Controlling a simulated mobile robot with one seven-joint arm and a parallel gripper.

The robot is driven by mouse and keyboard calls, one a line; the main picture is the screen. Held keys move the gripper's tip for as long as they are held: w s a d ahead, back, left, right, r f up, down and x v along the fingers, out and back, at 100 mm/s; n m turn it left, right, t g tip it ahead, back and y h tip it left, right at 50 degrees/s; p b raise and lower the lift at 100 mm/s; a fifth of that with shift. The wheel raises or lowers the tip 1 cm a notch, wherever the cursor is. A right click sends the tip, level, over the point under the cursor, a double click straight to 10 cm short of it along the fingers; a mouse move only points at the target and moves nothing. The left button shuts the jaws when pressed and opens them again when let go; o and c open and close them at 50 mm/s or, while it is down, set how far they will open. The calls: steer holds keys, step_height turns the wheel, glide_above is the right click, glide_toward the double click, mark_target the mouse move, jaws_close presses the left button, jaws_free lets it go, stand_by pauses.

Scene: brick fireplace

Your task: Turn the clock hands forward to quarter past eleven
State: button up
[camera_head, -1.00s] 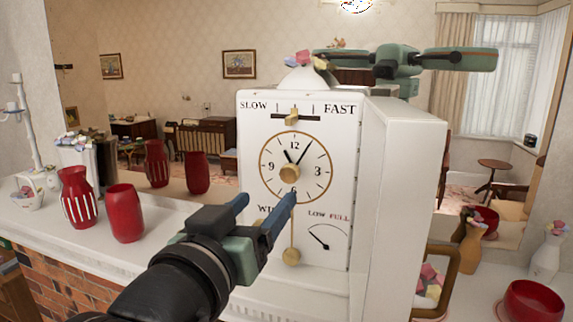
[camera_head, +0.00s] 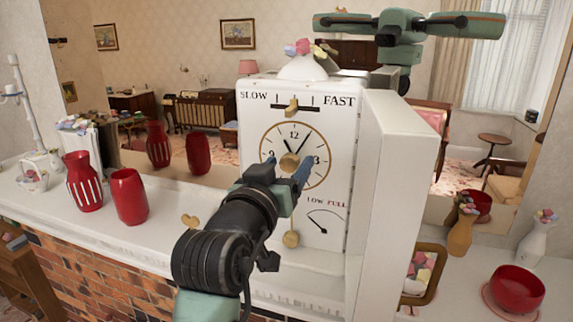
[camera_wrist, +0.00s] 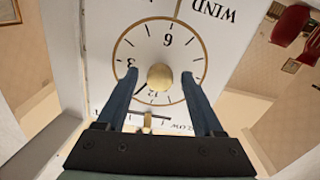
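The white clock (camera_head: 330,180) stands on the mantel, with its round dial facing me. The long hand points near 1 and the short hand near 11. A gold knob (camera_head: 289,163) sits at the dial's centre; it also shows in the wrist view (camera_wrist: 160,77), where the dial is upside down. My gripper (camera_head: 289,172) is in front of the dial, fingers apart on either side of the knob. In the wrist view my gripper (camera_wrist: 159,75) shows gaps between each finger and the knob. The right finger hides the 9 there.
A gold slider (camera_head: 292,106) marked SLOW and FAST is above the dial; a gold pendulum disc (camera_head: 291,239) hangs below. The clock's open door (camera_head: 393,190) juts toward me at right. Red vases (camera_head: 128,197) stand left. A heart-shaped gold piece (camera_head: 189,221) lies on the mantel.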

jaws_close()
steer(key=m+b, duration=0.1)
steer(key=b, duration=0.1)
steer(key=m+b, duration=0.1)
steer(key=b, duration=0.1)
steer(key=shift+f+m, duration=0.3)
steer(key=shift+f, duration=0.05)
steer(key=shift+r+m+b, duration=0.1)
steer(key=shift+m+b, duration=0.9)
steer(key=shift+r+m, duration=0.2)
steer(key=shift+m, duration=0.4)
steer(key=shift+o, duration=0.3)
jaws_free()
steer(key=shift+s+b, duration=0.1)
steer(key=shift+b, duration=0.2)
